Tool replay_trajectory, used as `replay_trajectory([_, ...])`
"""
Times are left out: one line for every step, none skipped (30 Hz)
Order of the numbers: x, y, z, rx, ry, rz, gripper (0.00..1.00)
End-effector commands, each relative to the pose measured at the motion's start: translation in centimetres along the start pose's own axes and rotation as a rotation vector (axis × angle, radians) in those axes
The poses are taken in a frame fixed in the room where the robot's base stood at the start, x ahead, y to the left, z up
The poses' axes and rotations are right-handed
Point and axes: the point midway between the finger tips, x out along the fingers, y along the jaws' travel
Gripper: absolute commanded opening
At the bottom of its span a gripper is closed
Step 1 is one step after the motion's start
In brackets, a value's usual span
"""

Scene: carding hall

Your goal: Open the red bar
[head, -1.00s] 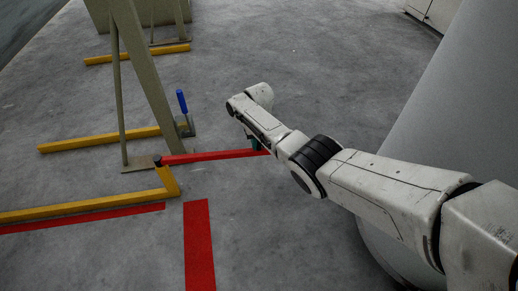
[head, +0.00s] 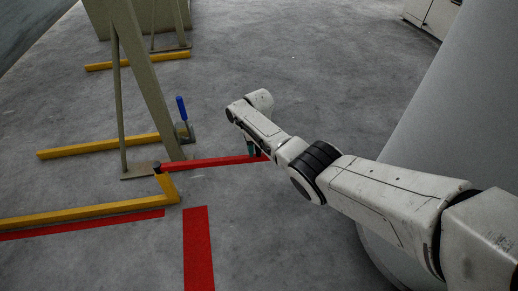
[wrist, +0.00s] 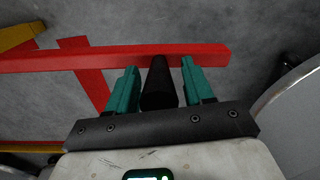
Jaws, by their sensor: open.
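The red bar (head: 210,162) runs low across the floor from a dark hinge post at the yellow rail's corner to a free end near my gripper (head: 253,150). In the wrist view the red bar (wrist: 80,59) crosses the top, its free end at the right. A black cylindrical handle (wrist: 158,88) stands out from the bar toward the camera. My gripper (wrist: 160,66) is open, with one teal finger on each side of the handle and gaps showing between. The fingertips are at the bar's near edge; contact cannot be told.
A yellow rail (head: 90,212) lies left, with red floor strips (head: 198,250) beside it. A green-grey frame (head: 145,85) with a blue-handled lever (head: 181,108) stands behind the bar. A large grey cylinder (head: 430,130) stands right. Floor beyond the arm is clear.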

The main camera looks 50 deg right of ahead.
Motion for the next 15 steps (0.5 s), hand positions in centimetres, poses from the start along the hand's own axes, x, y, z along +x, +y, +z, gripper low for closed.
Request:
replay_trajectory([-0.6, 0.0, 0.0, 0.000, -0.001, 0.000, 0.52])
replay_trajectory([-0.9, 0.0, 0.1, 0.000, -0.002, 0.001, 0.52])
replay_trajectory([-1.5, 0.0, 0.1, 0.000, -0.003, 0.001, 0.52])
replay_trajectory([-2.0, 0.0, 0.1, 0.000, -0.003, 0.001, 0.52])
replay_trajectory([-2.5, 0.0, 0.1, 0.001, -0.002, 0.001, 0.52])
replay_trajectory([-3.2, 0.0, 0.1, 0.001, -0.002, 0.001, 0.52])
replay_trajectory([-3.8, 0.0, 0.1, 0.001, -0.003, 0.001, 0.52])
replay_trajectory([-4.4, -0.1, 0.1, 0.001, -0.003, 0.001, 0.52])
replay_trajectory([-5.2, -0.1, 0.1, 0.001, -0.002, 0.001, 0.52])
replay_trajectory([-5.7, -0.1, 0.0, 0.001, -0.002, 0.001, 0.52])
replay_trajectory([-6.2, -0.1, 0.0, 0.001, -0.002, 0.001, 0.52])
replay_trajectory([-7.0, -0.1, 0.0, 0.001, -0.001, 0.001, 0.52])
replay_trajectory([-7.5, -0.1, 0.0, 0.001, 0.000, 0.001, 0.52])
replay_trajectory([-8.0, -0.1, 0.0, 0.001, -0.001, 0.001, 0.52])
replay_trajectory([-8.6, -0.1, 0.0, 0.001, -0.001, 0.001, 0.52])
